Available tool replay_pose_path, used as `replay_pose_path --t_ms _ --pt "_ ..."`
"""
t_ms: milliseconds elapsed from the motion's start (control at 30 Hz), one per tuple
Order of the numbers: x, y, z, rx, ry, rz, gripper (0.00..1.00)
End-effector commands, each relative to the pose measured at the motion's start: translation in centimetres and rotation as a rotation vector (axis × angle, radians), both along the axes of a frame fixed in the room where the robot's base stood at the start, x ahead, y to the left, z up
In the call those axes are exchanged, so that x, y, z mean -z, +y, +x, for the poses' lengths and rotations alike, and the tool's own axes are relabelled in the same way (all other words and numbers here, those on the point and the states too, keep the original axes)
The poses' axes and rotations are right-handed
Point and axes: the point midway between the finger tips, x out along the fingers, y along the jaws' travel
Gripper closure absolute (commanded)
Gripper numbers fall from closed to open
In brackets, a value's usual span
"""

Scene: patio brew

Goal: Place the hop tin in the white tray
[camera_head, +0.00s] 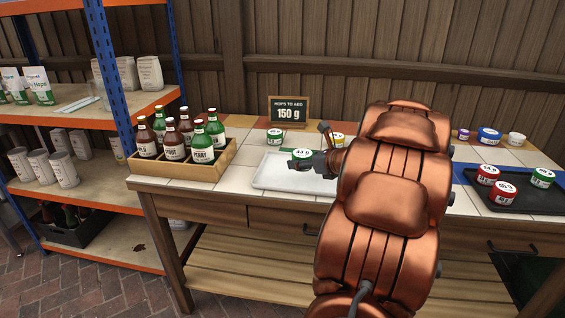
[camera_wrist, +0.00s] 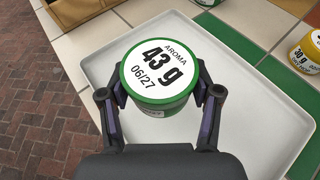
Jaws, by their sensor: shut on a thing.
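A green hop tin (camera_wrist: 160,70) with a white lid reads "AROMA 43 g 06/27" in the wrist view. My gripper (camera_wrist: 161,97) is shut on it, with one finger on each side. The tin also shows in the head view (camera_head: 302,154), at the end of my arm. The white tray (camera_head: 271,176) lies on the tiled table. The tin is over the tray, whose floor and rim (camera_wrist: 272,124) show around it in the wrist view. I cannot tell whether the tin touches the tray floor.
A wooden crate (camera_head: 205,171) of bottles stands left of the tray. A green tin (camera_head: 274,137) and a yellow tin (camera_wrist: 307,57) stand behind the tray. A sign (camera_head: 288,110) reads "150 g". A dark tray (camera_head: 515,204) with several tins lies at the right.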

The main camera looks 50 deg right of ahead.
Motion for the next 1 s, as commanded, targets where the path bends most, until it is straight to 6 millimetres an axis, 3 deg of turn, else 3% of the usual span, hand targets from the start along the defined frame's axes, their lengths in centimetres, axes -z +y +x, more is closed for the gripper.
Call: replay_pose_path --t_ms 500,767,1000 --pt "0.9 -1.8 10.3 -0.004 0.0 -0.001 0.72" --pt "1.2 -2.3 12.3 -0.001 -0.001 -0.002 0.72" --pt "3.8 -2.1 12.4 -0.003 -0.001 0.004 0.72"
